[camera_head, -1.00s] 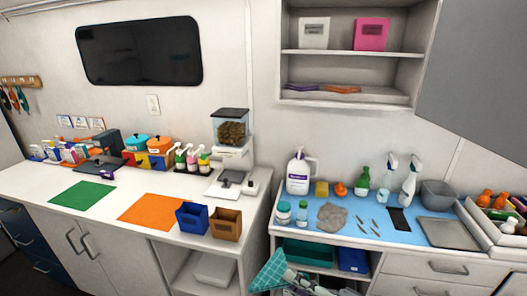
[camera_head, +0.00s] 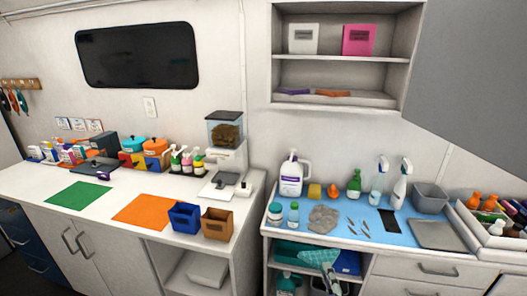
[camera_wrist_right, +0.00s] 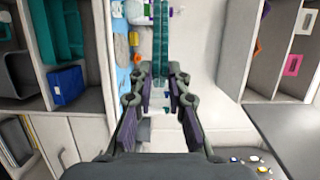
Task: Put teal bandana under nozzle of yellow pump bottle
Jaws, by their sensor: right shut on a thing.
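The teal patterned bandana (camera_head: 318,257) shows low in the head view, in front of the open shelf under the blue-topped counter. My right gripper (camera_head: 331,279) is below it, partly cut off by the picture's lower edge. In the right wrist view the bandana (camera_wrist_right: 161,35) stands out as a narrow strip between the fingers of my right gripper (camera_wrist_right: 164,75), which is shut on it. The yellow pump bottle (camera_head: 198,164) stands on the left white counter, at the right end of a row of pump bottles, well away from the bandana. My left gripper is not in view.
A food dispenser (camera_head: 226,135) stands right of the pump bottles. A blue bin (camera_head: 184,218) and a brown bin (camera_head: 217,225) stand at the counter's front edge. An orange mat (camera_head: 147,211) and a green mat (camera_head: 78,195) lie bare. A gap separates the two counters.

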